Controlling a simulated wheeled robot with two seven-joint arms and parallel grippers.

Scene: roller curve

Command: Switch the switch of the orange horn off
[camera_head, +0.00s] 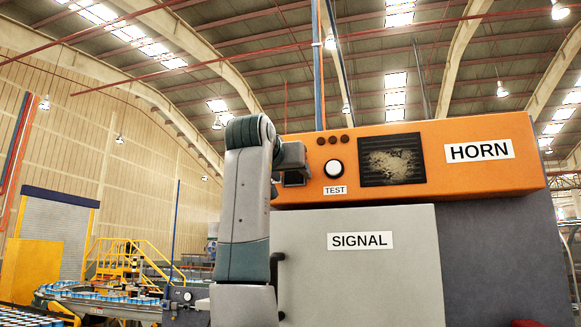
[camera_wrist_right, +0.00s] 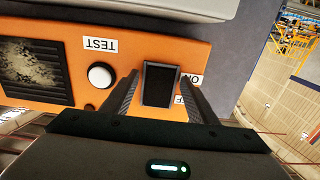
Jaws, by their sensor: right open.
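The orange horn (camera_head: 460,130) is a long box with a HORN label, on top of a grey cabinet. Its black switch (camera_wrist_right: 159,85) shows in the right wrist view, near the left end of the orange face. That view is upside down. A white ON label (camera_wrist_right: 196,80) and a partly hidden OFF label (camera_wrist_right: 180,100) sit beside the switch. I cannot tell which way the switch is set. My right gripper (camera_head: 292,176) is at the left end of the horn and hides the switch in the head view. Its open fingers stand on either side of the switch; contact is unclear.
A white TEST button (camera_head: 333,168) and a dark grille (camera_head: 391,160) lie right of my gripper in the head view. Below is a grey SIGNAL door (camera_head: 365,275) with a black handle (camera_head: 277,285). A conveyor with blue-white items (camera_head: 100,300) stands lower left.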

